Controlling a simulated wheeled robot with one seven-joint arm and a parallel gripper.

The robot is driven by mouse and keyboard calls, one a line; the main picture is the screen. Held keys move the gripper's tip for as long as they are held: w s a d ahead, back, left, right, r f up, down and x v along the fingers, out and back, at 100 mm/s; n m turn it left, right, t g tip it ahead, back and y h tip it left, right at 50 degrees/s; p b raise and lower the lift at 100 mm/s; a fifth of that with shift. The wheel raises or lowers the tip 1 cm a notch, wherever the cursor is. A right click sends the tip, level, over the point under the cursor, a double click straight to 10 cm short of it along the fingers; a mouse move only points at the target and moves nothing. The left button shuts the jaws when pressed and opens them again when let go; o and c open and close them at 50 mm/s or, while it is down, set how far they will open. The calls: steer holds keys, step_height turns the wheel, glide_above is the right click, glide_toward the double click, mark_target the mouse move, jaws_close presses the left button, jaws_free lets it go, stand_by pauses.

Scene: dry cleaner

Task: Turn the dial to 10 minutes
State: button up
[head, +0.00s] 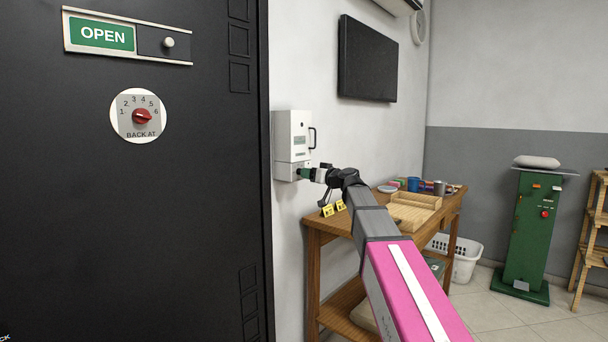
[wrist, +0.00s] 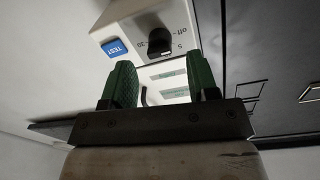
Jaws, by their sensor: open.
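A white wall box (head: 293,138) hangs right of the black door, with a handle on its right side. In the wrist view its face (wrist: 118,22) carries a black dial (wrist: 159,42) with the marks "off", "30" and "5" around it, and a blue TEST button (wrist: 115,47). I cannot tell which mark the dial points to. My gripper (head: 305,174) is at the lower part of the box in the head view and hides the dial there. In the wrist view its green fingers (wrist: 162,82) are apart and empty, with the dial just beyond them, not between them.
A wooden table (head: 330,229) with trays and yellow markers (head: 328,210) stands below my arm. A green machine (head: 530,235) stands farther right.

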steer(key=shift+x, duration=1.9)
steer(key=shift+c, duration=0.3)
steer(key=c, duration=0.8)
